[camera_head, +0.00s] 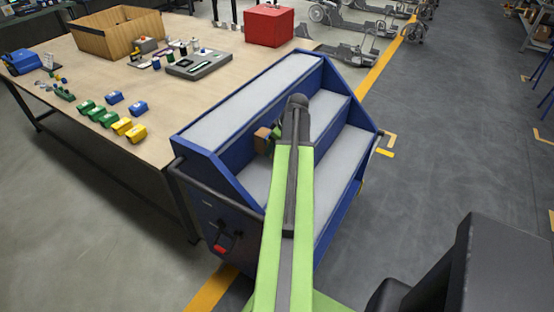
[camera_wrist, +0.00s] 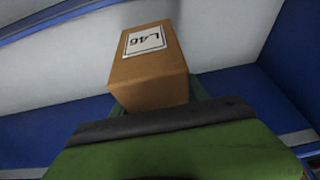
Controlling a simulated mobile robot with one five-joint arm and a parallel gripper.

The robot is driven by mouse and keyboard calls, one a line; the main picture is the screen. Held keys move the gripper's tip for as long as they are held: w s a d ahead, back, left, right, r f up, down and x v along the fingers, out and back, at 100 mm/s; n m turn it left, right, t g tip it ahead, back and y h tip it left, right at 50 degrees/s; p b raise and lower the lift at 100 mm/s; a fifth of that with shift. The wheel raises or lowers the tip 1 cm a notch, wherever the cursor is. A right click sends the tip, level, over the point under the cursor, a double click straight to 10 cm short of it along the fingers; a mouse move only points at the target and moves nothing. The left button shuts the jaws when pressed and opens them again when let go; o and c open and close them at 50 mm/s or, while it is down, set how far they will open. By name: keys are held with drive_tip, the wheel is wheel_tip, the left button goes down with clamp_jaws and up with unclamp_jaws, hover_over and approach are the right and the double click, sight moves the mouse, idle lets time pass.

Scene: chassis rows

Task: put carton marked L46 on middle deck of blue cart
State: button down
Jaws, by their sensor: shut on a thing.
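The brown carton (camera_wrist: 147,80) has a white label reading L46, seen upside down in the wrist view. It also shows as a small brown box in the head view (camera_head: 262,138). My gripper (camera_head: 273,143) is shut on the carton. The blue cart (camera_head: 226,172) has three stepped grey decks. The carton appears over the middle deck (camera_head: 326,108), close to the blue riser below the top deck (camera_head: 250,103). I cannot tell whether it touches the deck. My arm hides part of the middle and lowest decks.
The wooden table (camera_head: 150,135) stands left of the cart with a wooden crate (camera_head: 105,43), a red box (camera_head: 269,26) and several small coloured parts. The visible deck parts look empty. Grey floor (camera_head: 440,130) is open on the right.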

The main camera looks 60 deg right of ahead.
drive_tip(key=shift+w+d+f, duration=0.1)
drive_tip(key=shift+d+f, duration=0.2)
drive_tip(key=shift+d, duration=0.2)
drive_tip(key=shift+w+d+f, duration=0.1)
drive_tip(key=shift+d+f, duration=0.2)
drive_tip(key=shift+d, duration=0.2)
wheel_tip(320, 180, down, 4)
drive_tip(key=b, duration=0.4)
drive_tip(key=shift+f+b, duration=0.15)
drive_tip(key=shift+b, duration=0.2)
drive_tip(key=shift+r, duration=0.2)
drive_tip(key=shift+f, duration=0.1)
drive_tip(key=c, duration=0.6)
unclamp_jaws()
drive_tip(key=shift+a, duration=0.1)
